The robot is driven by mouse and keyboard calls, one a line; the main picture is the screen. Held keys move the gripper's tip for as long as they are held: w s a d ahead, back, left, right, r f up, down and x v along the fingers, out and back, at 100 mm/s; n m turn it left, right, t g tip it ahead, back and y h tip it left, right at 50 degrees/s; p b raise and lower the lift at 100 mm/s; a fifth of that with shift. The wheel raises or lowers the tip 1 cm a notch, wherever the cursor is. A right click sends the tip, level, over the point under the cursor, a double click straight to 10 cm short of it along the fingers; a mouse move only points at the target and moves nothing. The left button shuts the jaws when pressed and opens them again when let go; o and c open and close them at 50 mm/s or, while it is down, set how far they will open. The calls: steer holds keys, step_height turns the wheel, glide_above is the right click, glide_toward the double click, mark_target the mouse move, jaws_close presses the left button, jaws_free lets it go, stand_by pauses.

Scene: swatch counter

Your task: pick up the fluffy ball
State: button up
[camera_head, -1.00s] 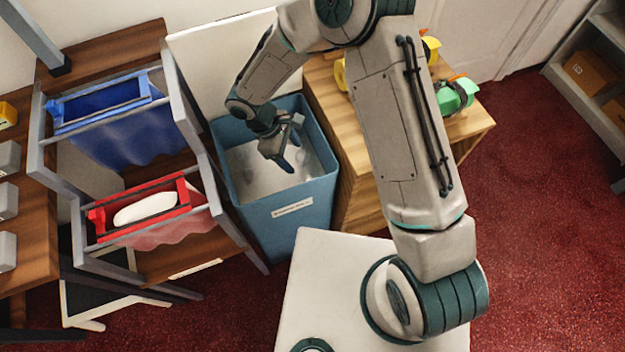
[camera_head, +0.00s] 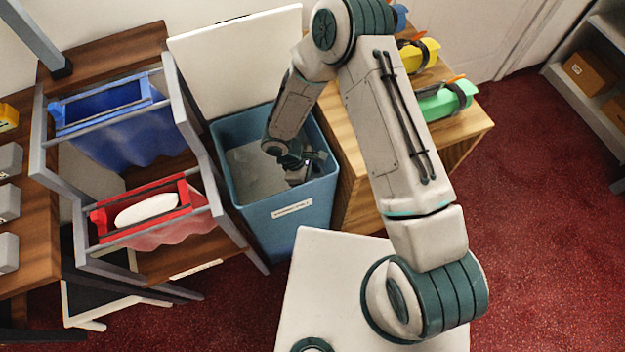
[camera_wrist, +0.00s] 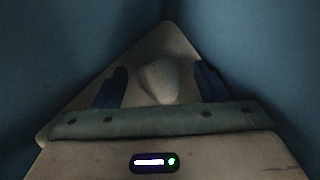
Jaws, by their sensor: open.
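My gripper (camera_head: 303,170) is down inside the blue bin (camera_head: 305,222) in the head view, with its lower end partly hidden by the bin's near wall. In the wrist view my gripper (camera_wrist: 161,86) is open, with a dark blue finger on each side. A dim, pale rounded lump (camera_wrist: 159,80), which looks like the fluffy ball, lies between and just beyond the fingers on the pale bin floor (camera_wrist: 172,42). Its fluffiness cannot be made out in the dark. The gap between fingers and lump is hard to judge. The lump is hidden in the head view.
The bin's walls rise close on both sides of my gripper. To the left stands a rack with a blue bag (camera_head: 140,132) and a red-framed bag (camera_head: 172,235) holding a white oval thing (camera_head: 147,209). A wooden cabinet (camera_head: 375,165) with coloured items stands right.

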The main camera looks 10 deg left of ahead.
steer(key=c, duration=0.7)
steer(key=shift+c, duration=0.2)
steer(key=shift+r, duration=0.15)
